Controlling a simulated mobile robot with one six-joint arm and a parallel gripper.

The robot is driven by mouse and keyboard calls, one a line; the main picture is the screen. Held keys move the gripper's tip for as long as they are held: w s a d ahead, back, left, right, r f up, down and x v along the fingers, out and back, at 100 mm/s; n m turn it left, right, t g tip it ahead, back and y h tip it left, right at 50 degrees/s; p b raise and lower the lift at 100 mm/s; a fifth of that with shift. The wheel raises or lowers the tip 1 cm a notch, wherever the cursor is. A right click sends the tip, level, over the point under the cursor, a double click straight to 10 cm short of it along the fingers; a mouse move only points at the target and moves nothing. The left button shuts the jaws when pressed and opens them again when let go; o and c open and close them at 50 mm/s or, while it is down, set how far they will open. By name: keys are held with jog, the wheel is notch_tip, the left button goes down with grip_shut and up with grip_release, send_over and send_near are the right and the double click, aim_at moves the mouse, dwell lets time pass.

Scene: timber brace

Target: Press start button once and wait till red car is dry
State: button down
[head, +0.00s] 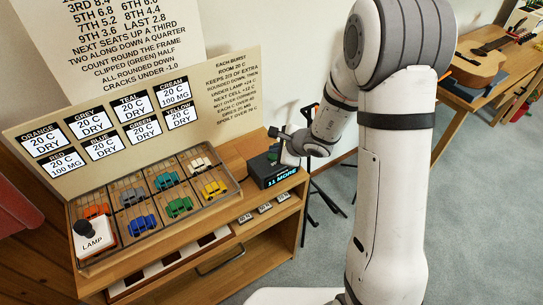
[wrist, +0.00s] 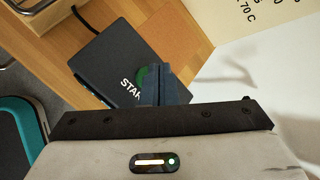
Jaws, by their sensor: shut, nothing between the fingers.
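The start button box (head: 277,172) stands at the right of the wooden bench, with "11 MORE" on its front. In the wrist view the black box (wrist: 115,65) shows part of the word START beside a green button (wrist: 143,76). My gripper (wrist: 160,85) is shut and empty, its fingertips over the button and partly covering it; I cannot tell whether they touch. The lamp (head: 93,236) covers the front-left tray cell, and the red car is hidden there. The board's red card (head: 64,163) reads 20 C, 100 MG.
The wire-divided tray (head: 150,205) holds several cars. The cream card (head: 174,92) also reads 100 MG; the other cards read DRY. A tall notice board (head: 110,40) stands behind. A guitar (head: 480,62) lies on a bench at the right. Grey floor is open in front.

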aim_at(275, 158)
jog(key=shift+f, duration=0.15)
jog(key=shift+w+f+b, duration=0.1)
jog(key=shift+f+b, duration=0.25)
jog(key=shift+b, duration=0.45)
jog(key=shift+f+b, duration=0.35)
jog(key=shift+b, duration=0.25)
dwell(0.4)
jog(key=shift+r, duration=0.15)
jog(key=shift+r+p, duration=0.4)
jog(key=shift+r, duration=0.3)
jog(key=shift+r+p, duration=1.65)
jog(key=shift+r, duration=0.8)
jog(key=shift+r, duration=0.1)
